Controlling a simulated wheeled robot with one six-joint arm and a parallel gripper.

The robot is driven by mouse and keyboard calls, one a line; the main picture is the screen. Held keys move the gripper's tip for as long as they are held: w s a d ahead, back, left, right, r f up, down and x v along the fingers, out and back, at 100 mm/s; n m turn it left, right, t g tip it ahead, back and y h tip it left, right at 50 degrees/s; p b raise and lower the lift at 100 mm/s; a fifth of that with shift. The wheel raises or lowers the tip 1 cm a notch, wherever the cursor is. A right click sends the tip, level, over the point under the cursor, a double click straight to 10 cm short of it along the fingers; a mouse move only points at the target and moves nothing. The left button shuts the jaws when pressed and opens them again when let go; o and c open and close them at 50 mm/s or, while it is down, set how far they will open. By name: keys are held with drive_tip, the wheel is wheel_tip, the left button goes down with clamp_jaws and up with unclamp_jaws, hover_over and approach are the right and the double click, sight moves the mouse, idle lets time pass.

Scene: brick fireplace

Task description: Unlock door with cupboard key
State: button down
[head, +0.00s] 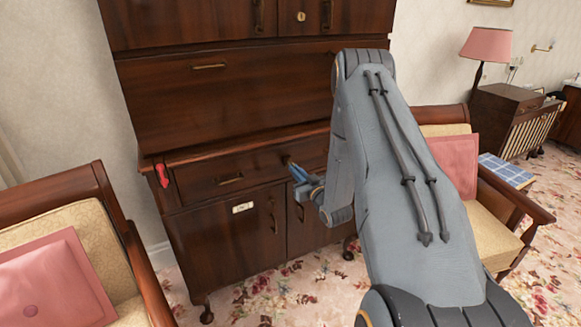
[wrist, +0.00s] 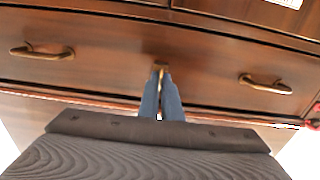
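The dark wooden cupboard (head: 215,105) has a wide drawer (head: 205,185) with brass handles, and doors above and below it. My gripper (head: 294,168) is at the middle of this drawer front. Its blue fingers (wrist: 162,92) are close together in the wrist view. A small brass piece, apparently the key (wrist: 159,69), shows at the fingertips against the drawer front. It also shows in the head view (head: 289,161). I cannot tell whether it sits in a keyhole. The lower left door (head: 230,245) is shut and bears a white label (head: 243,207).
A red tag-like thing (head: 162,175) hangs at the drawer's left end. A cushioned armchair (head: 75,250) stands at left, another (head: 470,190) at right behind my arm. An upper door has a brass keyhole plate (head: 301,16). Flowered carpet (head: 260,295) lies open in front.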

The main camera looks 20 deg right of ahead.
drive_tip(key=shift+s+d+p, duration=0.1)
drive_tip(key=shift+s+p, duration=0.55)
drive_tip(key=shift+s, duration=0.95)
idle(0.6)
drive_tip(key=shift+s, duration=0.4)
